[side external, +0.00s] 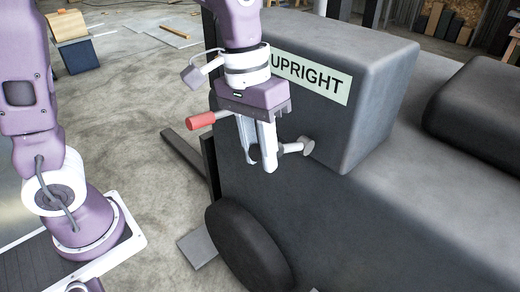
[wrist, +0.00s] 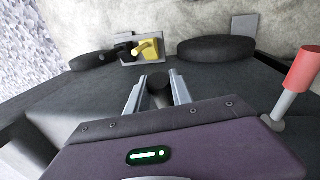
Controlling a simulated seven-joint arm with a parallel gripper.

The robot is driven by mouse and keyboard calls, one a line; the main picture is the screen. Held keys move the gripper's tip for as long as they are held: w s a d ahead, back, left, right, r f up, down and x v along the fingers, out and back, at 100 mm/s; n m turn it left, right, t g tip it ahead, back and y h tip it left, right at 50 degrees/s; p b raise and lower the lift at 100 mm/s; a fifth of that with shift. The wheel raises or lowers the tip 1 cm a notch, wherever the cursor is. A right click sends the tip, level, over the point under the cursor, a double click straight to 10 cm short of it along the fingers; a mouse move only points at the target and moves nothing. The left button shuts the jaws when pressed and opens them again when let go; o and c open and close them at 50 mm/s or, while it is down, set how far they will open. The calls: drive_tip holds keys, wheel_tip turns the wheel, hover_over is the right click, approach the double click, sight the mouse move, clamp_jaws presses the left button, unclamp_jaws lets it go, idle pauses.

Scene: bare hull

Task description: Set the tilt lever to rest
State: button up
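A lever with a pale stem (side external: 292,147) stands out from the side of the dark box on the hull. I take it as the tilt lever. Its dark, round end (wrist: 160,87) shows between my gripper's fingers in the wrist view. My gripper (side external: 262,160) points down at the lever in the side view, and its fingers are apart around that end. I cannot tell whether both fingers touch it. They hide part of the stem. A pale sign (side external: 308,76) on the box reads "UPRIGHT".
A red handle (side external: 201,121) on a pale rod juts out beside my gripper; it also shows in the wrist view (wrist: 303,70). The dark hull (side external: 420,220) fills the right side, with a wheel (side external: 246,245) low down. A yellow part (wrist: 148,48) lies beyond.

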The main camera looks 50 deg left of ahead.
clamp_jaws()
idle(1.1)
